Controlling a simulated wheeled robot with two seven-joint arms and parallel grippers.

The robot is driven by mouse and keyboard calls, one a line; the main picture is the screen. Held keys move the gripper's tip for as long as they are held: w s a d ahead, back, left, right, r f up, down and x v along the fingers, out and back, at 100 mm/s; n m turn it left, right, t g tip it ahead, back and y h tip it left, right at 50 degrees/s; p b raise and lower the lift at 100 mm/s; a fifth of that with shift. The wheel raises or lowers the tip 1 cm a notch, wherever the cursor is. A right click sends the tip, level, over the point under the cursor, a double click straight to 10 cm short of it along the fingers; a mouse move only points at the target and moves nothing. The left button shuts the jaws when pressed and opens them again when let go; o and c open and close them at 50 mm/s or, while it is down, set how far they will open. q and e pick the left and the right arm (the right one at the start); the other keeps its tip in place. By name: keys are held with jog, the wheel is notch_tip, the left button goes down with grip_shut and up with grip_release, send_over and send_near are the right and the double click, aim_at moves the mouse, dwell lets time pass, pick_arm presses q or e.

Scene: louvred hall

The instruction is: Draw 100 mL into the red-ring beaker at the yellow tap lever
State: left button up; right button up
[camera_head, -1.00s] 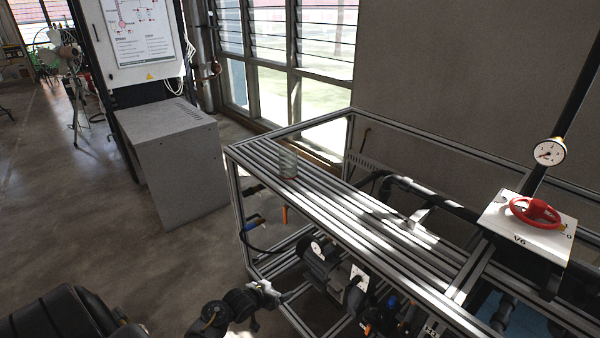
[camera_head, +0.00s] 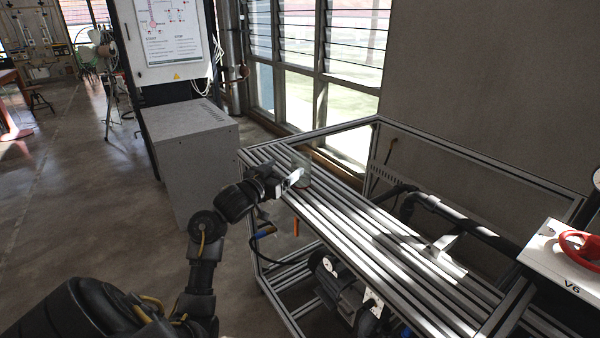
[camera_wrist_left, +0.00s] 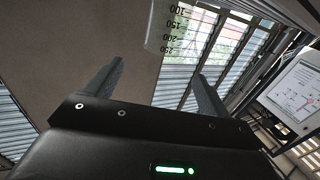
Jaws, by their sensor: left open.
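A clear glass beaker (camera_head: 303,167) stands upright on the slatted aluminium rack top (camera_head: 345,217), near its far left end. I cannot make out a red ring on it. My left gripper (camera_head: 289,181) is just left of and in front of the beaker, partly overlapping it in the head view. In the left wrist view its two fingers (camera_wrist_left: 155,82) are spread with nothing between them. The beaker's graduated wall (camera_wrist_left: 172,30) shows at the top there, beyond the fingertips, with marks from 100 to 250. No yellow tap lever is clearly seen. My right gripper is not in view.
A red handwheel (camera_head: 580,247) sits on a white V6 panel (camera_head: 548,252) at the right. Black pipework (camera_head: 440,208) runs behind the rack. A grey cabinet (camera_head: 190,150) stands left of the rack. The slats right of the beaker are mostly clear, except for a metal bracket (camera_head: 443,243).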

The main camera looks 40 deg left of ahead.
pick_arm(q)
jog(key=w, duration=0.3)
jog(key=shift+w+f, duration=0.25)
jog(key=shift+w, duration=0.2)
jog(key=w, duration=0.2)
jog(key=w+a, duration=0.1)
jog(key=w, duration=0.2)
jog(key=shift+f+p, duration=0.2)
jog(key=shift+p, duration=0.2)
jog(key=c, duration=1.4)
jog(key=shift+r, duration=0.4)
notch_tip(320, 180, up, 8)
send_over(296, 161)
jog(key=s+a, duration=0.2)
jog(key=s, duration=0.1)
jog(key=s+r, duration=0.1)
jog(key=s, duration=0.2)
jog(key=s+a+r, duration=0.1)
jog(key=s+r, duration=0.1)
jog(key=s, duration=0.1)
jog(key=s+a+r, duration=0.1)
jog(key=s, duration=0.2)
jog(key=shift+a+r+p, duration=0.15)
jog(key=shift+a+p, duration=0.05)
jog(key=shift+p, duration=0.1)
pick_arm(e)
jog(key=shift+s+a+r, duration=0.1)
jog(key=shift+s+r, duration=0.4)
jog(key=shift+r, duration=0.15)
